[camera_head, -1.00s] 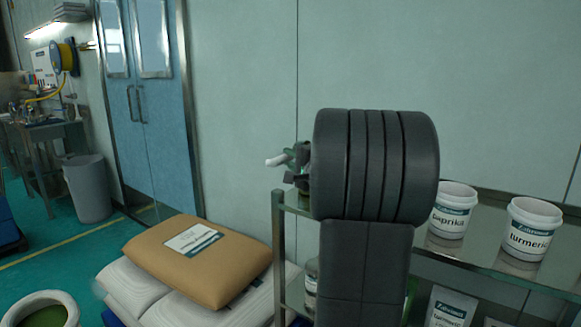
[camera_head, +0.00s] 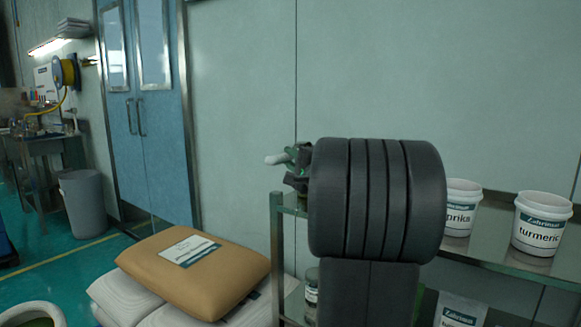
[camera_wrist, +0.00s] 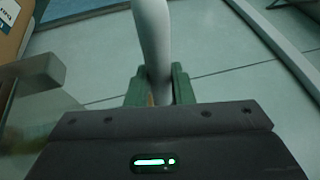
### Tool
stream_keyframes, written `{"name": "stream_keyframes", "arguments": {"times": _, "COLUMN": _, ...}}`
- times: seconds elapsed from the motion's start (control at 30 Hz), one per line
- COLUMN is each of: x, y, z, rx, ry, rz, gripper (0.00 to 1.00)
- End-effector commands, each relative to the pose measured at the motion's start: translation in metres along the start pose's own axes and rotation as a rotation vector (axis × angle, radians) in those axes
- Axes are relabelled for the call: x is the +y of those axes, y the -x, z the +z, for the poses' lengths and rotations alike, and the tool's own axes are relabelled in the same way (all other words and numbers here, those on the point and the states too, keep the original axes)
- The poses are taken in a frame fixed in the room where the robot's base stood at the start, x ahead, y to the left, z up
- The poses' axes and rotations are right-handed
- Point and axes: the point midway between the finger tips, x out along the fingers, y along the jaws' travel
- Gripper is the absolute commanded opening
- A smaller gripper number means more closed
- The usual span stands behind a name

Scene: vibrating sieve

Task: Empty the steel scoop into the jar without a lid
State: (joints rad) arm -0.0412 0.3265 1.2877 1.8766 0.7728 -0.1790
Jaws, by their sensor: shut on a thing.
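My gripper (camera_wrist: 159,88) is shut on a smooth, pale, rod-like handle (camera_wrist: 151,35), seen between its green fingers in the wrist view. The handle runs up out of the top of that picture. In the head view my gripper (camera_head: 301,166) is mostly behind my dark arm, and a white tip of the held thing (camera_head: 277,159) sticks out to the left. No scoop bowl or contents show. A small glass jar (camera_head: 311,287) stands on the lower shelf beside my arm; its top is too small to judge. No clearly lidless jar shows.
A metal shelf rack (camera_head: 277,240) stands behind my arm. A brown sack (camera_head: 200,283) lies on white sacks to the left. A grey bin (camera_head: 84,205) stands farther back.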

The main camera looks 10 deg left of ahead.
Motion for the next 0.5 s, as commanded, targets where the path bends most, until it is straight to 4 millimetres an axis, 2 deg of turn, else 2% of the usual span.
{"name": "stream_keyframes", "arguments": {"times": 0.5, "x": 0.003, "y": 0.0027, "z": -0.0012, "rx": 0.0, "ry": -0.032, "rz": -0.079, "gripper": 0.0}}
